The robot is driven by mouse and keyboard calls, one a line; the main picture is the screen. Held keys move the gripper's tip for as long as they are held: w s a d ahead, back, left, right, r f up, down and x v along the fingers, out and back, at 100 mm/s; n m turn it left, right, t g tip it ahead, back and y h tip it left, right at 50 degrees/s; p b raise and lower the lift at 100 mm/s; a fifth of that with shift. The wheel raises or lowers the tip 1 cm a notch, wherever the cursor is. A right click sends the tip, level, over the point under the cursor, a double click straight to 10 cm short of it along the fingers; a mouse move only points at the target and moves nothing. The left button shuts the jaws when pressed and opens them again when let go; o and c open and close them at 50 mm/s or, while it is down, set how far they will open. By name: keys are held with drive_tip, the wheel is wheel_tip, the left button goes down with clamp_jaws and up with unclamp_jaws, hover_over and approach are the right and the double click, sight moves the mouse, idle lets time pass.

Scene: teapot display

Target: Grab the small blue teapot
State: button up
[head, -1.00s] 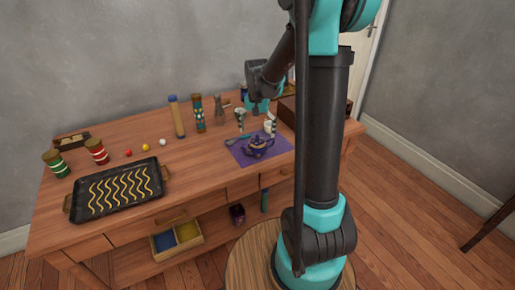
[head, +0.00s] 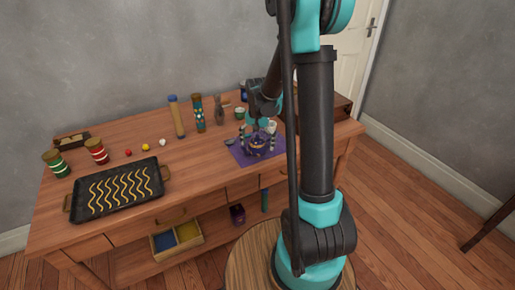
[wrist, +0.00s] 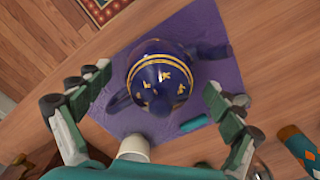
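The small blue teapot (wrist: 162,82) has gold bands and gold marks. In the wrist view it sits on a purple cloth (wrist: 222,20), with its spout and handle to either side. In the head view the teapot (head: 257,145) is partly hidden by my gripper (head: 258,134), which is low over it. In the wrist view my gripper (wrist: 155,88) is open, with one finger on the left and one on the right of the teapot. Gaps show between the fingers and the round body; I cannot tell whether either touches the spout or handle.
A white cup (wrist: 134,148) stands close to the teapot, between the finger bases. A teal piece (wrist: 194,124) lies by the right finger. A patterned cylinder (head: 198,113) and a black tray (head: 81,208) are farther left on the wooden table (head: 190,165).

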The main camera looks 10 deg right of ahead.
drive_tip(key=c, duration=1.2)
drive_tip(key=shift+r, duration=0.15)
